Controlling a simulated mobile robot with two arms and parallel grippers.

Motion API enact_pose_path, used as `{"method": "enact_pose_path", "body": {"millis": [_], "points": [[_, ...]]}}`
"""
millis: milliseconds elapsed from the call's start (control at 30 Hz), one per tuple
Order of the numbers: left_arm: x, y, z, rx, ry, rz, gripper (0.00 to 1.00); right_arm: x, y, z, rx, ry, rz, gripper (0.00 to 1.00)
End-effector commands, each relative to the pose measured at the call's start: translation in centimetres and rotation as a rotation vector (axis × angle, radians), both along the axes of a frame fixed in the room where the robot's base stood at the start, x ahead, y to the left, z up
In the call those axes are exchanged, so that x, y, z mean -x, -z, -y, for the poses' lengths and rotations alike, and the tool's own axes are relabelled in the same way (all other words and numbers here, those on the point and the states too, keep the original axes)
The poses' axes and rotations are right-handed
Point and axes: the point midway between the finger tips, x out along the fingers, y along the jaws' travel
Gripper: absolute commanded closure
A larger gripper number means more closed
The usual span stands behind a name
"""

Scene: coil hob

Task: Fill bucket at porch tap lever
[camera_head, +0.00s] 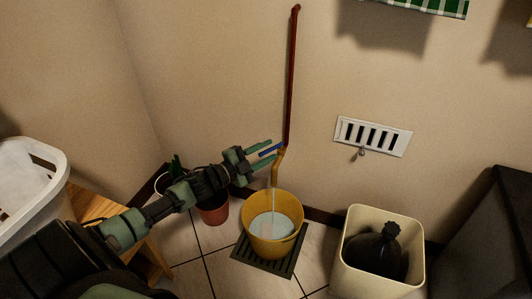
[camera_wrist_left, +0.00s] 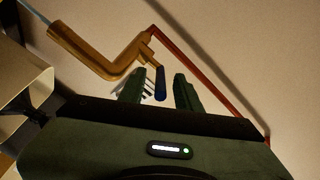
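A brass tap (camera_head: 280,162) sits at the foot of a red-brown pipe (camera_head: 292,80) on the wall; it also shows in the left wrist view (camera_wrist_left: 110,62). A thin stream of water falls from its spout into a yellow bucket (camera_head: 252,238), which holds pale water and stands upright below. The blue tap lever (camera_head: 270,150) lies between the fingers of my left gripper (camera_head: 268,153). In the left wrist view the lever (camera_wrist_left: 160,84) has gaps to both fingers, so the gripper (camera_wrist_left: 160,90) is open around it. My right gripper is out of view.
The bucket stands on a dark floor grate (camera_head: 250,260). A terracotta pot (camera_head: 214,212) is left of it, behind my arm. A cream bin (camera_head: 352,276) with a black bag stands right. A white basket (camera_head: 50,200) on a wooden bench is far left.

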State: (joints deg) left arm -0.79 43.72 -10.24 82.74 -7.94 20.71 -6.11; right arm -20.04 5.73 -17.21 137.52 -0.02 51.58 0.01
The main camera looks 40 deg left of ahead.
Motion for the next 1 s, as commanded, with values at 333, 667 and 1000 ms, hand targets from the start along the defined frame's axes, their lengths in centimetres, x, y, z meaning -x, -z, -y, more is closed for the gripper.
{"method": "enact_pose_path", "body": {"millis": [333,667,1000], "points": [[0.03,0.01,-0.02,0.000,0.000,0.000,1.00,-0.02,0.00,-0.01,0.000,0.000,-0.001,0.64],[0.04,0.02,-0.01,0.000,-0.001,-0.001,1.00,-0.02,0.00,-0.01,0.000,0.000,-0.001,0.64],[0.05,0.04,-0.01,0.000,-0.001,-0.001,1.00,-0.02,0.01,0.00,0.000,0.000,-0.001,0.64]]}}
